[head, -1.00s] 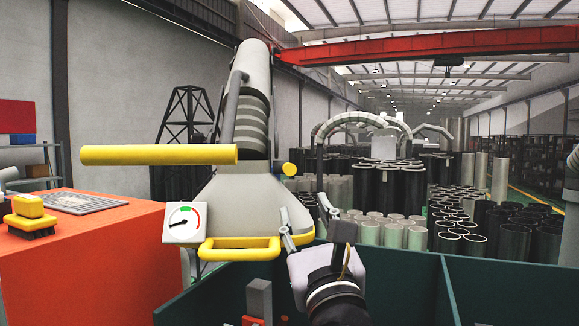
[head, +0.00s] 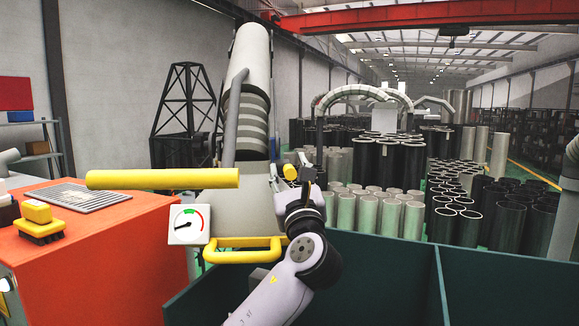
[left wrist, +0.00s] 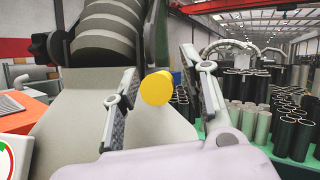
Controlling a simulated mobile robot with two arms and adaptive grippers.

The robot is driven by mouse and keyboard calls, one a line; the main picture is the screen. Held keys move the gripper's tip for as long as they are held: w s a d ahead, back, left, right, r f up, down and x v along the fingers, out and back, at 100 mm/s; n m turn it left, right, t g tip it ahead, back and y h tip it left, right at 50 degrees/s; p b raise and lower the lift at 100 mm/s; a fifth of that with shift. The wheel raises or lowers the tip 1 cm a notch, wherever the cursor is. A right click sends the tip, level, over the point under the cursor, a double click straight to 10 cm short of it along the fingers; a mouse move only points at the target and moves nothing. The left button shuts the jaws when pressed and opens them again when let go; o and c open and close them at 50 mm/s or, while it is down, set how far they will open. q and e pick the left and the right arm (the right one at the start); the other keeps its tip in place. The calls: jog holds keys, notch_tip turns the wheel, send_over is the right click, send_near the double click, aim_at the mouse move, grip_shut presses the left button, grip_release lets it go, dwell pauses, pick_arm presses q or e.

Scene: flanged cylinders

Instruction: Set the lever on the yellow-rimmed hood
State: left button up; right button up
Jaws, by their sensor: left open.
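The grey hood (head: 240,215) stands ahead, with a yellow rim bar (head: 235,256) along its lower front and a ribbed duct above. A yellow round-ended knob (head: 290,172), which looks like the lever's end, shows at the hood's right side. It also shows in the left wrist view (left wrist: 156,88). My left gripper (head: 289,167) is open at this knob. In the left wrist view its fingers (left wrist: 160,82) stand on either side of the knob with gaps visible. Contact cannot be told. The lever's shaft is hidden. My right gripper is not in view.
A long yellow bar (head: 160,179) juts left across the hood. A dial gauge (head: 188,224) sits at its front left. An orange cabinet (head: 110,240) bears a yellow brush (head: 39,222). A dark green bin (head: 390,268) lies below right. Pipes stand behind.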

pick_arm(q)
jog(key=shift+c, duration=0.5)
grip_shut()
dwell(0.4)
